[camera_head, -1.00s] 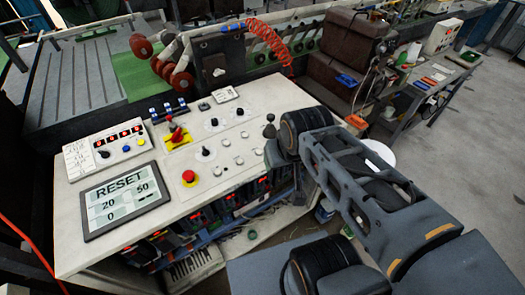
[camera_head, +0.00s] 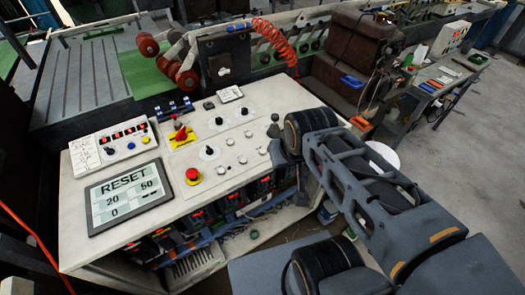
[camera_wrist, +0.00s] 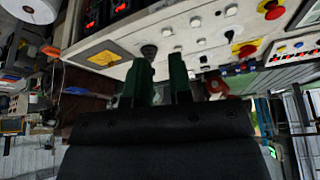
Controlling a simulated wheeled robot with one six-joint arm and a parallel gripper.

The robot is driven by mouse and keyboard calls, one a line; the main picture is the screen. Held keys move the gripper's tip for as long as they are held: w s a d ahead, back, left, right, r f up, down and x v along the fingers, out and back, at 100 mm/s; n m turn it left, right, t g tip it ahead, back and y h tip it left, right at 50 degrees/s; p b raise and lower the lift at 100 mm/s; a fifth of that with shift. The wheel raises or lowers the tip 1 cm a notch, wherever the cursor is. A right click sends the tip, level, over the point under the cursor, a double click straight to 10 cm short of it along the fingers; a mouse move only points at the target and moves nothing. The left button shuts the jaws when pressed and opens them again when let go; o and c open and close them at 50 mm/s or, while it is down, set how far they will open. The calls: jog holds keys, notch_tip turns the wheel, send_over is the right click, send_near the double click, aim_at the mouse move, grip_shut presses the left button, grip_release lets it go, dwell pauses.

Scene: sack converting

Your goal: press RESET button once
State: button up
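A white control console (camera_head: 240,185) fills the middle of the head view. Several small pale round buttons (camera_head: 242,160) are unlabelled at this size. My gripper (camera_wrist: 164,72) shows two green fingers apart with nothing between them, near a dark knob (camera_wrist: 149,51) on the console edge.
A box with digit displays (camera_head: 113,145) sits at the left. Machinery with a red coiled hose (camera_head: 273,38) stands behind. Floor at the right is clear.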

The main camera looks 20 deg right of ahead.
grip_shut()
dwell(1.0)
